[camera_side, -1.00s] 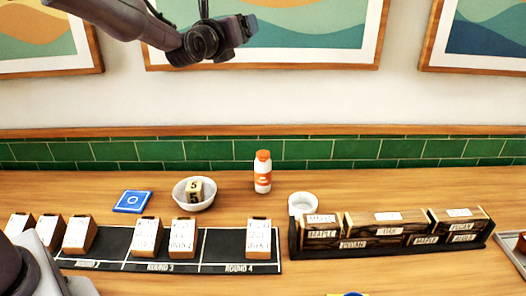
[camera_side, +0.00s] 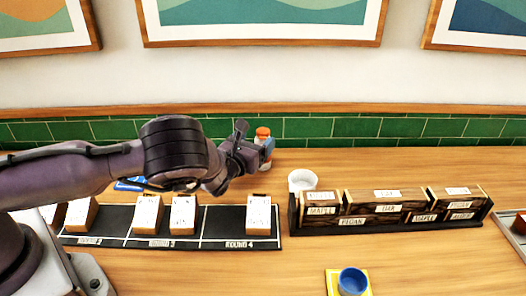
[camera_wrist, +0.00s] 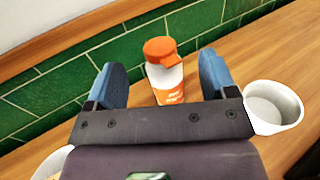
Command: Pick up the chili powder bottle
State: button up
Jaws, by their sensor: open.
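The chili powder bottle (camera_wrist: 165,80) is white with an orange cap and an orange label. It stands upright on the counter near the green tile wall. In the side view the bottle (camera_side: 263,133) is mostly hidden behind my gripper (camera_side: 262,150), with its orange cap showing above. In the wrist view my gripper (camera_wrist: 163,82) is open, with one blue finger on each side of the bottle and visible gaps between. Whether the fingertips reach fully around it is hard to tell.
A white cup (camera_wrist: 272,108) stands right of the gripper; it also shows in the side view (camera_side: 302,180). A rack of wooden blocks (camera_side: 390,230) is at right. A black board (camera_side: 225,222) with blocks lies in front. A blue cup (camera_side: 352,281) sits on a yellow coaster (camera_side: 333,284).

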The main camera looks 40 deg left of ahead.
aim_at(266, 165)
notch_tip(266, 165, down, 6)
jog(key=shift+f, duration=0.15)
jog(key=shift+x, duration=2.5)
jog(key=shift+f, duration=0.1)
jog(key=c, duration=1.1)
jog(key=shift+o, duration=0.2)
